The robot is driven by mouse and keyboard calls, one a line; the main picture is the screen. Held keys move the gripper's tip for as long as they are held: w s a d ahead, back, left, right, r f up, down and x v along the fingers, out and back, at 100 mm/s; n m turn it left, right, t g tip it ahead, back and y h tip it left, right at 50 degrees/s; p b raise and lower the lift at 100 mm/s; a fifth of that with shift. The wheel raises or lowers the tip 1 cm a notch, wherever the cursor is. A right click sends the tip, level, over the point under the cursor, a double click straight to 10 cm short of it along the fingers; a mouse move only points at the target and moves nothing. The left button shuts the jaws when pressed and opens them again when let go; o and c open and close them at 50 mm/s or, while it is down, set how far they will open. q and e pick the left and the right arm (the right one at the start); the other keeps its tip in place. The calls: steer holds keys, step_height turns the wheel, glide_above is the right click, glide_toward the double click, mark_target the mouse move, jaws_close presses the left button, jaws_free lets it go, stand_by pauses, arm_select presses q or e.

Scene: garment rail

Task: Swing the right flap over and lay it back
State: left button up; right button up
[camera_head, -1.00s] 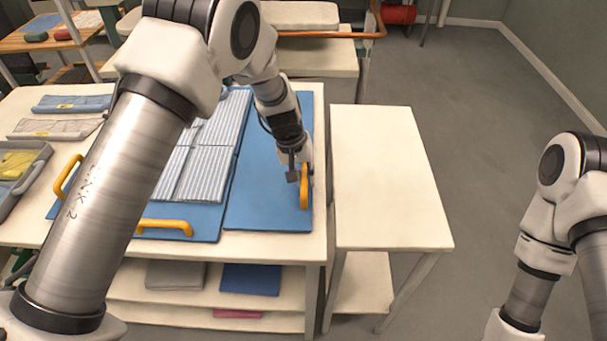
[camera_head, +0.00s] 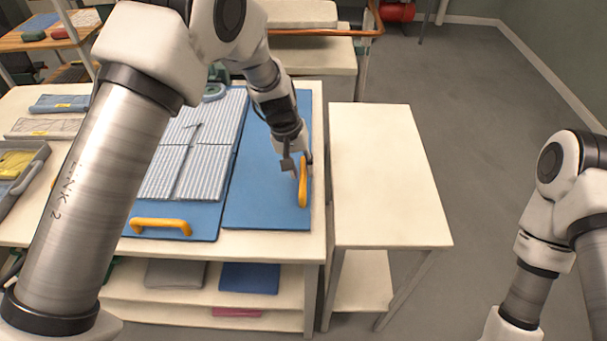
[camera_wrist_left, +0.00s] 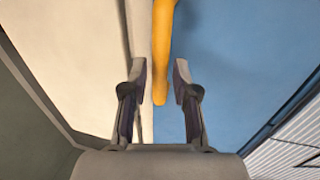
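The right flap (camera_head: 265,205) is a blue panel lying flat on the white table, right of a striped folded garment (camera_head: 185,165). A yellow handle (camera_head: 303,188) stands along its right edge. My left gripper (camera_head: 295,166) is over the far part of this handle. In the left wrist view the left gripper (camera_wrist_left: 158,65) is open, and the yellow handle (camera_wrist_left: 162,50) runs in the gap between its fingers, with space on both sides.
Another yellow handle (camera_head: 160,226) sits at the board's front edge. A bare white side table (camera_head: 385,175) stands right of the work table. A grey tray (camera_head: 35,165) and folded cloths are at left. The floor at right is clear.

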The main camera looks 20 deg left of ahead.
arm_select(q)
steer(key=v, duration=0.8)
steer(key=shift+r, duration=0.35)
